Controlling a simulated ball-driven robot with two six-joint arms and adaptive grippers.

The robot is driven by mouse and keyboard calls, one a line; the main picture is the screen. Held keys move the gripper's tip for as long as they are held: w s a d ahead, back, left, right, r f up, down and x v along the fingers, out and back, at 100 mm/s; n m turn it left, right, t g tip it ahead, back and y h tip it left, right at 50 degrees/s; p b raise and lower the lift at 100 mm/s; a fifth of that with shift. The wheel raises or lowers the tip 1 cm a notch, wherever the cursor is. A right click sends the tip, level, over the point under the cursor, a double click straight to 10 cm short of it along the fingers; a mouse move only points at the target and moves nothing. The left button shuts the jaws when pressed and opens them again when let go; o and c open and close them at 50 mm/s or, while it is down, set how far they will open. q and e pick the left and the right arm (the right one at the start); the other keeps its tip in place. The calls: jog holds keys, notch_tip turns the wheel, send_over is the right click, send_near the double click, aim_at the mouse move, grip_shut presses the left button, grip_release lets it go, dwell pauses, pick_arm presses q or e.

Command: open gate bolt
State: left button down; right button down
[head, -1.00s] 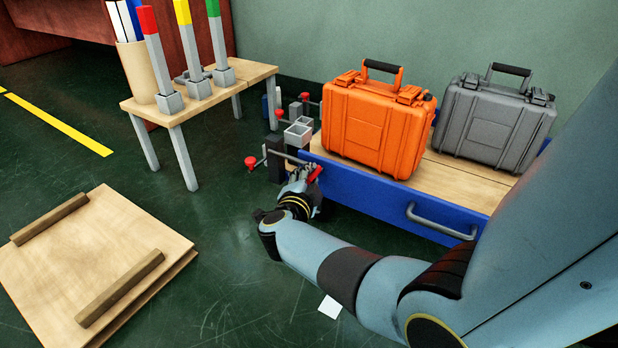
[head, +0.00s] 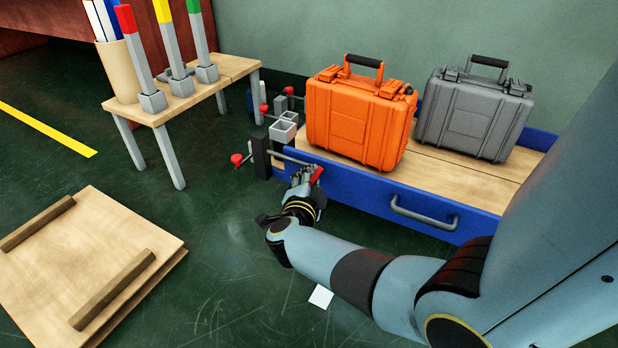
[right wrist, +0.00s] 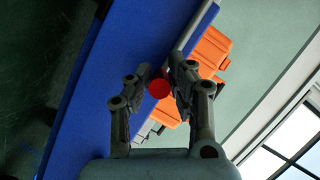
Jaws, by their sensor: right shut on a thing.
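The gate bolt is a grey rod (head: 287,156) running from a dark post (head: 262,154) to the blue front panel (head: 364,195), with a red knob (head: 317,174) at its right end. My right gripper (head: 309,177) is at this end, by the panel's left part. In the right wrist view, the red knob (right wrist: 160,88) sits between the two dark fingers, which are shut on it. The blue panel (right wrist: 125,65) and the rod (right wrist: 190,30) lie beyond. The fingers partly cover the bolt's end. My left gripper is not in view.
An orange case (head: 358,115) and a grey case (head: 474,113) stand on the wooden deck behind the panel, which has a grey handle (head: 423,214). Another red knob (head: 237,159) sticks out left of the post. A small table (head: 240,68) stands at the left; a wooden pallet (head: 90,255) lies on the floor.

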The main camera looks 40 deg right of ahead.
jog(key=c, duration=1.2)
grip_release()
notch_tip(320, 180, up, 10)
jog(key=shift+f, duration=0.1)
